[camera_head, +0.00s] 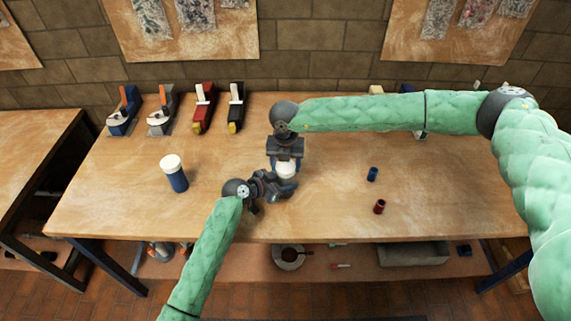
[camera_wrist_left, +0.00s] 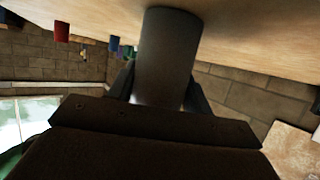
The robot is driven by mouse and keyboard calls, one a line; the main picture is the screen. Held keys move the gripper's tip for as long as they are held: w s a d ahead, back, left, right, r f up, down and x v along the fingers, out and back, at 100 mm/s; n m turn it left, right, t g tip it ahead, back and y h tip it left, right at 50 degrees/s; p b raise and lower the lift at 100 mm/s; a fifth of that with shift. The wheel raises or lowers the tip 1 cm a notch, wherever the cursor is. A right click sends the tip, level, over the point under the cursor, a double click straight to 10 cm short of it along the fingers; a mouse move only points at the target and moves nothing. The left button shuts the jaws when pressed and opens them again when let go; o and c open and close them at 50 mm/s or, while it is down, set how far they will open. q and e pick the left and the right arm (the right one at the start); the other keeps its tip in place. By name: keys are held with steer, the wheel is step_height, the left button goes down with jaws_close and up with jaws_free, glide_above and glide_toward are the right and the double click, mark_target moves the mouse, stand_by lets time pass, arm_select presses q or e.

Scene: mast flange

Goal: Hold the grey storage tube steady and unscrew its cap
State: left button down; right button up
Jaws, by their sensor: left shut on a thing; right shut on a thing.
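The grey storage tube (camera_wrist_left: 166,55) shows large in the left wrist view, between the fingers of my left gripper (camera_wrist_left: 160,92). In the head view my left gripper (camera_head: 284,188) comes in from the left and is shut on the tube's body, which is mostly hidden there. The white cap (camera_head: 286,169) shows on top of the tube, below my right gripper (camera_head: 286,160). My right gripper reaches down from above and is shut on the cap. Whether the cap has turned on the tube cannot be told.
A small blue cylinder (camera_head: 372,174) and a small red one (camera_head: 379,206) are at the right. Several tools, including a red one (camera_head: 203,108), line the back left. The right front is clear.

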steer(key=o, duration=1.1)
steer(key=shift+r, duration=0.1)
steer(key=shift+r, duration=2.2)
steer(key=shift+c, duration=0.5)
steer(key=shift+s+a+r+m, duration=0.15)
steer(key=shift+a+r+m, duration=0.15)
steer(key=shift+r+m, duration=0.55)
steer(key=shift+d+r+m, duration=0.25)
steer(key=shift+r+m, duration=0.5)
steer(key=shift+m, duration=0.1)
steer(key=shift+f, duration=3.9)
steer(key=shift+c, duration=0.3)
